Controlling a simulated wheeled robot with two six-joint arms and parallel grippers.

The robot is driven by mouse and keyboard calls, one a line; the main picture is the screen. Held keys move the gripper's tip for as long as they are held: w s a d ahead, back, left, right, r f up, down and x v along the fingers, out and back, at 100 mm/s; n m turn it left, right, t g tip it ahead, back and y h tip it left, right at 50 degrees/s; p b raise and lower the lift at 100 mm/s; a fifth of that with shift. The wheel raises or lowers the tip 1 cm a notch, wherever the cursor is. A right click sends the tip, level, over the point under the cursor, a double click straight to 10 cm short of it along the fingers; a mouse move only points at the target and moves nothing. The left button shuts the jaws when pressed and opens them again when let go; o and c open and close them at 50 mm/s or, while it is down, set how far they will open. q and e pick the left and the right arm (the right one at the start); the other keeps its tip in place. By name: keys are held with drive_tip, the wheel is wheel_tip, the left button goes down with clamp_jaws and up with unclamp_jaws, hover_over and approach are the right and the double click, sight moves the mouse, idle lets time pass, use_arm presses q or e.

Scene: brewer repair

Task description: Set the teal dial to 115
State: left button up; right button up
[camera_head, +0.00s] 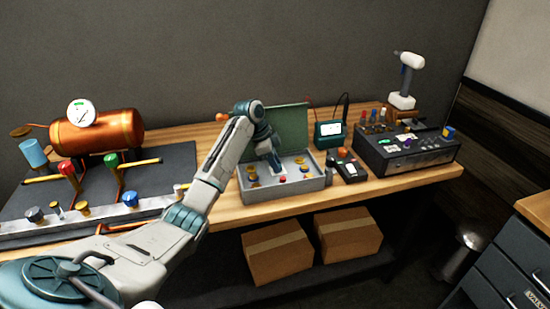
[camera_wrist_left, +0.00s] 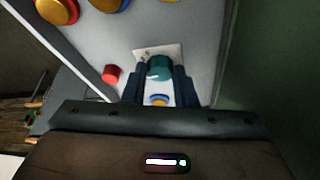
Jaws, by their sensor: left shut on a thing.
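The teal dial (camera_wrist_left: 159,67) sits on a pale square plate (camera_wrist_left: 146,50) on the grey panel (camera_wrist_left: 200,42), in the left wrist view. My left gripper (camera_wrist_left: 159,76) is shut on the dial, one finger on each side. In the head view my left gripper (camera_head: 275,164) reaches down into the open grey box (camera_head: 283,197) and hides the dial. The scale marks on the plate are too small to read. My right gripper is not in view.
A red button (camera_wrist_left: 111,73) and a blue-and-yellow knob (camera_wrist_left: 159,100) are close to the dial. The green lid (camera_head: 288,127) stands open behind the box. A handheld meter (camera_head: 348,168) lies to its right. A copper tank (camera_head: 97,132) stands at left.

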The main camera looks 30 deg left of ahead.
use_arm(q)
drive_tip(key=n+p, duration=0.1)
drive_tip(key=n+t+p, duration=0.1)
drive_tip(key=n+p, duration=0.1)
drive_tip(key=shift+s+d+r+y+p, duration=0.1)
drive_tip(key=shift+s+r+y+p, duration=0.1)
drive_tip(key=shift+y+p, duration=0.1)
drive_tip(key=shift+f+n+p, duration=0.1)
drive_tip(key=shift+n+p, duration=0.35)
drive_tip(key=shift+n, duration=0.15)
drive_tip(key=o, duration=1)
drive_tip(key=shift+r, duration=0.3)
drive_tip(key=shift+b+v, duration=1.5)
drive_tip(key=shift+v, duration=3.55)
drive_tip(key=shift+s+d, duration=0.1)
drive_tip(key=shift+s, duration=0.05)
